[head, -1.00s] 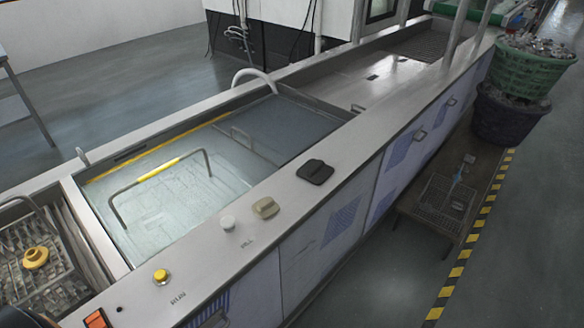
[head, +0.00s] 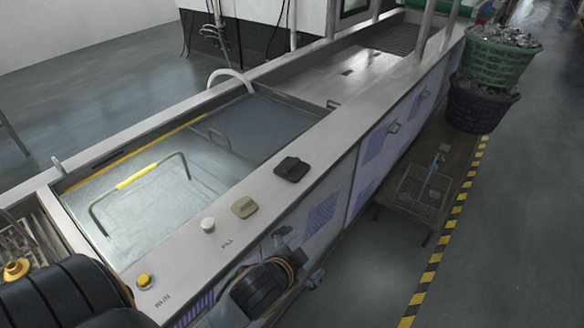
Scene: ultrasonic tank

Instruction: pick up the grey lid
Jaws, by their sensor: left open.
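A flat dark grey panel (head: 264,122), which looks like the grey lid, covers the far right part of the sunken tank (head: 130,232). I cannot tell for certain that it is a separate lid. A dark square piece with a raised grip (head: 292,169) lies on the front ledge, and a beige one (head: 243,207) is left of it. My left gripper (head: 300,257) is open and empty, its two fingers spread. It shows in front of the tank's front panels, at the lower middle, apart from the panel and the ledge pieces. My right gripper is out of view.
A wire handle with a yellow grip (head: 137,177) stands up from the tank. A white knob (head: 208,225) and a yellow button (head: 144,281) sit on the ledge. A low bench with a wire basket (head: 424,190) and stacked tubs (head: 484,104) are at right. The floor aisle is clear.

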